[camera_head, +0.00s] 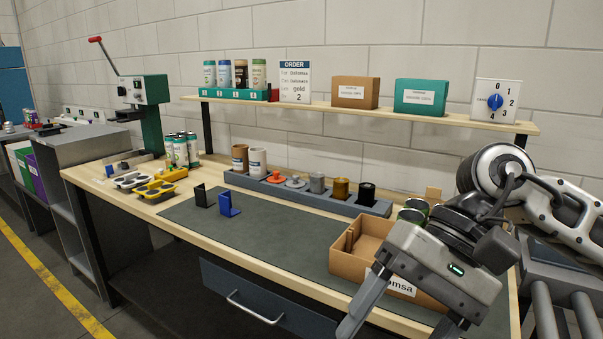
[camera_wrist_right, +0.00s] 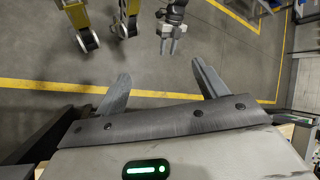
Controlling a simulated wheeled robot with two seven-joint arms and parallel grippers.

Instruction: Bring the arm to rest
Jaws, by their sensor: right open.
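My right gripper (camera_head: 402,318) is at the lower right of the head view, in front of and partly over an open brown carton (camera_head: 347,262). In the right wrist view the right gripper (camera_wrist_right: 162,88) has its two fingers wide apart with nothing between them, only floor beyond. A small two-fingered gripper (camera_wrist_right: 168,46), apparently my left one, shows at the top of that view; it is too small to tell its opening. No left arm shows in the head view.
A workbench mat (camera_head: 270,240) has clear room left of the carton. A grey rack (camera_head: 320,197) with coloured parts lies behind. A shelf (camera_head: 450,120) runs above. Cans (camera_head: 413,212) stand behind my gripper.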

